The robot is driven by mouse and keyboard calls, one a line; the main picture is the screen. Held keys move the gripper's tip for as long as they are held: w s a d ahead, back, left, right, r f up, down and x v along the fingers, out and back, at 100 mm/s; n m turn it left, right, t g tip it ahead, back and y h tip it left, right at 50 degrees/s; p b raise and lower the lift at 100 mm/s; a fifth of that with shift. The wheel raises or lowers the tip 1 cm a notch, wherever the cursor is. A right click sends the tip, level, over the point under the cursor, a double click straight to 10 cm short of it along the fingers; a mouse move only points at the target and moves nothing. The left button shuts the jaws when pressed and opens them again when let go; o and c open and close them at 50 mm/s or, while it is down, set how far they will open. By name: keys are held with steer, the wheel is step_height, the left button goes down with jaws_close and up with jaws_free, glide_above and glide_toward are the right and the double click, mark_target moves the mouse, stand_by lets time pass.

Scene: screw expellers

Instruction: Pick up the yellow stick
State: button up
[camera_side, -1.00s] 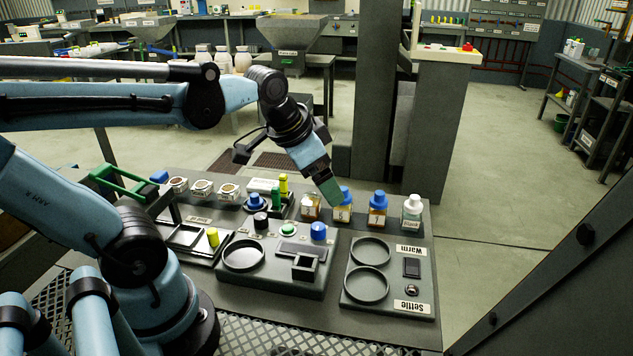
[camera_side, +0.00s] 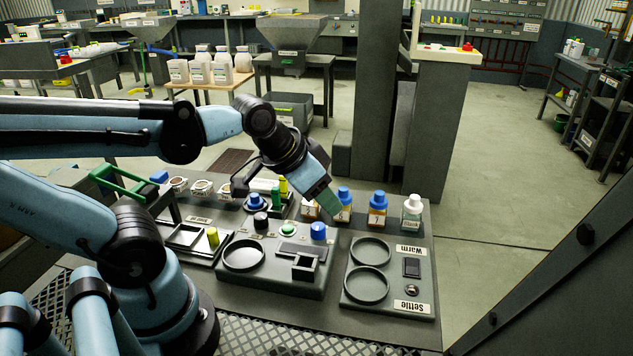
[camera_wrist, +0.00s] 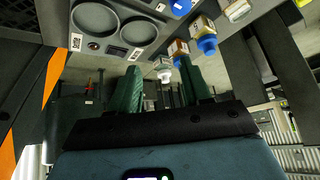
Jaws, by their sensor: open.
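A yellow stick (camera_side: 283,185) stands upright just behind a green stick (camera_side: 276,197) at the back middle of the bench, in the side view. A second, short yellow cylinder (camera_side: 212,237) stands at the tray on the left. My gripper (camera_side: 332,212) points down and to the right, to the right of the sticks, with its green fingers overlapping the blue-capped bottles in the picture. In the wrist view, the two green fingers of my gripper (camera_wrist: 158,64) are apart with nothing held between them. I cannot make out either yellow piece in the wrist view.
Blue-capped bottles (camera_side: 377,209) and a white-capped bottle (camera_side: 411,211) line the back right. A blue knob (camera_side: 319,231) and a panel with two round recesses (camera_side: 388,302) lie in front. A green handle (camera_side: 120,182) rises at the left.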

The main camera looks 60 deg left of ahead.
steer(key=w+a+r+m+g, duration=0.2)
steer(key=w+a+m+g, duration=0.2)
steer(key=a, duration=0.7)
steer(key=m+g, duration=0.3)
steer(key=m, duration=0.1)
glide_above(283, 183)
steer(key=shift+w+a+f, duration=0.35)
steer(key=shift+a+f, duration=0.1)
steer(key=shift+f, duration=0.2)
steer(key=shift+a+f, duration=0.1)
steer(key=shift+f, duration=0.2)
steer(key=shift+s+f, duration=0.1)
steer(key=shift+f, duration=5.65)
jaws_close()
